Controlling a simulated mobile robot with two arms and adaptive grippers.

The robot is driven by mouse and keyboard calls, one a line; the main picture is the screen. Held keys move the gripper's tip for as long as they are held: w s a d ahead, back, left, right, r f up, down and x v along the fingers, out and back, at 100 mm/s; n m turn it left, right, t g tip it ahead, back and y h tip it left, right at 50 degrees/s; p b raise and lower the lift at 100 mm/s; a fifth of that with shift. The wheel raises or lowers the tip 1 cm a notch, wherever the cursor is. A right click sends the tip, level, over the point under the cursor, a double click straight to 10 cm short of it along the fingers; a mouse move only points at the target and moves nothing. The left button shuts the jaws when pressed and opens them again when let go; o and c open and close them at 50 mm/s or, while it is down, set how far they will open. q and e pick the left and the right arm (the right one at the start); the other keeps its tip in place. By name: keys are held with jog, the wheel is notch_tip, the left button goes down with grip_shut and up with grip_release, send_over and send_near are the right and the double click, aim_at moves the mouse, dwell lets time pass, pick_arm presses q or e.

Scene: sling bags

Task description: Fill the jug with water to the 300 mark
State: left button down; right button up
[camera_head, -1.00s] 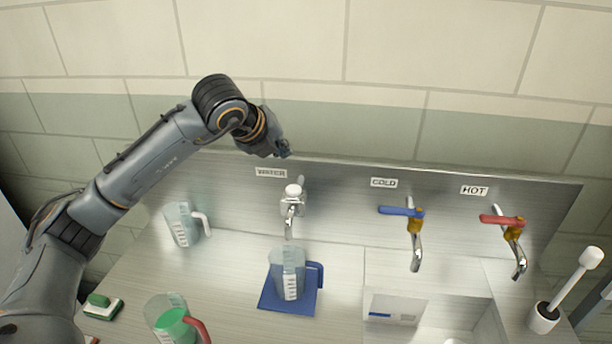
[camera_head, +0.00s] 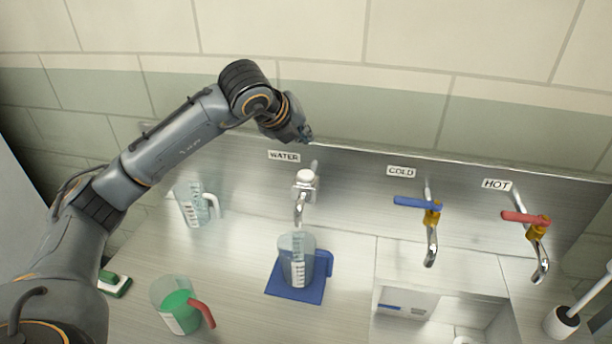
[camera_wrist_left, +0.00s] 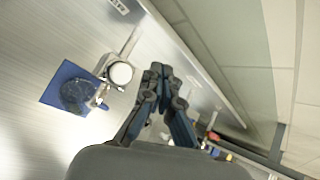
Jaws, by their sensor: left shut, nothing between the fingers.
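The clear jug (camera_head: 297,262) with a blue handle and a printed white scale stands upright on a blue mat (camera_head: 281,287), under the WATER tap (camera_head: 304,183). I cannot tell its water level. The tap has a white round knob, and no stream shows at its spout. My left gripper (camera_head: 306,136) is shut and empty, above and behind the tap, apart from it. In the left wrist view the shut fingers (camera_wrist_left: 161,70) are right of the knob (camera_wrist_left: 121,73), with the jug (camera_wrist_left: 76,95) and mat (camera_wrist_left: 52,94) farther left. My right gripper is out of view.
A clear jug with a pale handle (camera_head: 192,205) stands left. A jug of green liquid with a red handle (camera_head: 178,307) is in front. A sponge (camera_head: 115,285) lies left. COLD (camera_head: 410,202) and HOT (camera_head: 524,217) taps are right, above a sink; a brush (camera_head: 562,322) stands far right.

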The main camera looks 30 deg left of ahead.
pick_arm(q)
jog(key=b, duration=0.1)
send_over(304, 175)
notch_tip(304, 175, down, 4)
jog(key=shift+s+f, duration=0.15)
jog(key=f+b, duration=0.2)
jog(key=shift+b, duration=0.3)
jog(key=shift+f, duration=0.15)
dwell(0.5)
jog(key=shift+b, duration=0.3)
jog(key=shift+f+b, duration=0.35)
jog(key=shift+b, duration=0.25)
